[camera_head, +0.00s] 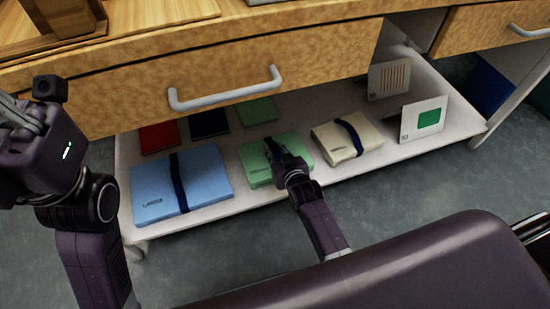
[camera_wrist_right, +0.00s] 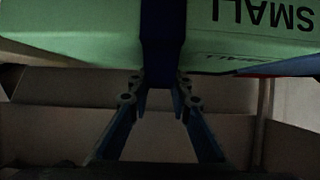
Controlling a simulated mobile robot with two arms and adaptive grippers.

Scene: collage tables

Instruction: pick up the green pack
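The green pack (camera_head: 291,142) lies in the middle of the front row on the low white shelf, with a dark blue band round it. My right gripper (camera_head: 272,149) is at its top, over the band, and hides part of it. In the right wrist view the green pack (camera_wrist_right: 85,35) fills the top, with the word SMALL upside down. There the right gripper's fingers (camera_wrist_right: 160,95) are drawn close together on both sides of the dark band and look shut on it. I cannot tell whether the pack is lifted. My left gripper (camera_head: 22,118) is at the left edge, its fingers cut off.
A blue pack (camera_head: 208,175) lies left of the green one and a cream pack (camera_head: 333,146) right of it. Flat red (camera_head: 159,137), navy (camera_head: 209,123) and green (camera_head: 257,110) pieces lie behind. A card with a green patch (camera_head: 408,127) stands right. The drawer front (camera_head: 150,83) overhangs the shelf.

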